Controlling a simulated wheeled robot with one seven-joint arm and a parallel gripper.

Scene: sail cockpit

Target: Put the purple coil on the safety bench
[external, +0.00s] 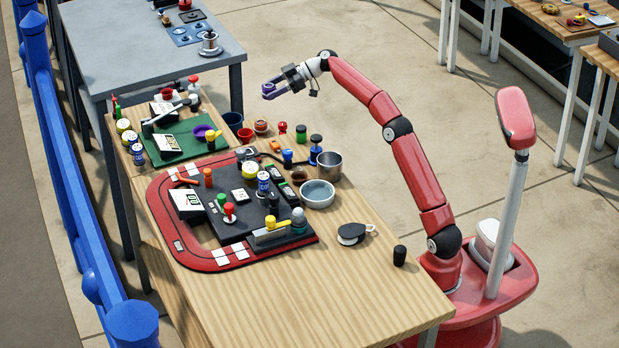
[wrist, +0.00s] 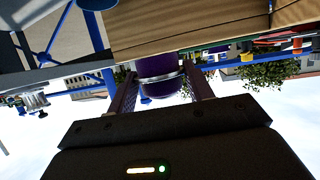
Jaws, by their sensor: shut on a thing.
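My gripper (external: 270,91) is shut on a purple thing, taken as the purple coil (wrist: 158,82), held in the air above and beyond the wooden bench's right edge. In the wrist view the coil is a dark purple round body with a silvery band, between the two fingers of my gripper (wrist: 160,92); part of it is hidden. A grey table (external: 140,55) stands at the back left and a long wooden bench (external: 330,270) in front; neither is labelled as the safety bench.
The wooden bench carries a red-edged black board (external: 240,215) with several knobs, a grey bowl (external: 317,193), a metal pot (external: 329,165) and small coloured parts. Its front end is mostly bare. The grey table has free room left of its blue plate (external: 190,33). A blue railing (external: 60,180) runs along the left.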

